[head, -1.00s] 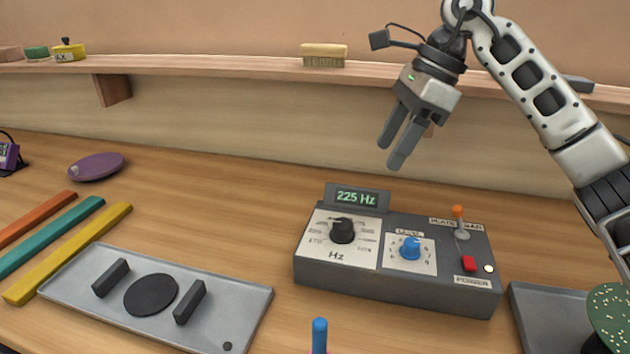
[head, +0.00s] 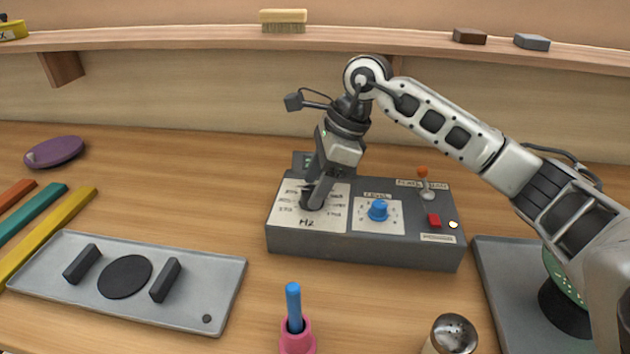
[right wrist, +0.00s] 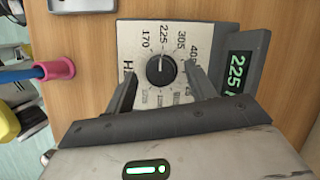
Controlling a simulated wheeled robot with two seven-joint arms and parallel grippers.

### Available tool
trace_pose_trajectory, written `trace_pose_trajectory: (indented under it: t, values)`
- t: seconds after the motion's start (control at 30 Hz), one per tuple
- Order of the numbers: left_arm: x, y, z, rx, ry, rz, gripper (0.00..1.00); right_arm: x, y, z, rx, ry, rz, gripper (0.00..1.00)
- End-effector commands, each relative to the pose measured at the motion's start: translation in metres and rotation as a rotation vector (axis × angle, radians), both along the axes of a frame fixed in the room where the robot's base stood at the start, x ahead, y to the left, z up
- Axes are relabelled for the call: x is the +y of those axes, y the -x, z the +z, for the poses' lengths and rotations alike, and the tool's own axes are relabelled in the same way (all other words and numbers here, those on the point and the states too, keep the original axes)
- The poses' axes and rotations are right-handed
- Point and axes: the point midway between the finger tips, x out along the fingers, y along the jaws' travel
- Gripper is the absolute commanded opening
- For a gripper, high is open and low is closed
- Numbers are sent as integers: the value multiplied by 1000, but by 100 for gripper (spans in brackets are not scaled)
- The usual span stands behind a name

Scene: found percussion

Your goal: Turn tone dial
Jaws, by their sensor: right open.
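The tone dial (right wrist: 161,71) is a round black knob on the white Hz scale of a grey control box (head: 405,249). Its white mark points at 225 in the right wrist view. In the head view the dial (head: 312,204) is partly covered by my right gripper (head: 317,192), which points down at it. In the right wrist view the fingers of the gripper (right wrist: 160,74) are open, one on each side of the dial, with gaps visible. The green display (right wrist: 236,74) shows 225; the gripper mostly hides it in the head view. My left gripper is out of view.
A blue level knob (head: 378,210), an orange-tipped lever (head: 424,178) and a red button (head: 434,220) share the box. A pink holder (head: 297,337) with a blue stick and a metal-topped shaker (head: 454,334) stand in front. A grey tray (head: 215,285) lies left.

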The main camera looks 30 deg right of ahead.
Motion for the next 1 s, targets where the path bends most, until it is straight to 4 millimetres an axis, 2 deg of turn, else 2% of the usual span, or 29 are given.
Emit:
trace_pose_trajectory:
  t: [0.37, 0.4, 0.53, 0.57, 0.83, 1.0]
  values:
    - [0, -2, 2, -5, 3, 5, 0, 3, -1, -7, -1, 0, 1, 55]
    - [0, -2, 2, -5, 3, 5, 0, 3, -1, -7, -1, 0, 1, 50]
    - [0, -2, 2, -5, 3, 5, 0, 3, -1, -7, -1, 0, 1, 13]
    - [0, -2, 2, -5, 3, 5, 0, 3, -1, -7, -1, 0, 1, 10]
    - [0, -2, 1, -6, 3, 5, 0, 2, -1, -7, -2, 1, -20, 10]
    - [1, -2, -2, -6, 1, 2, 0, 3, 0, -8, -1, 1, -93, 11]
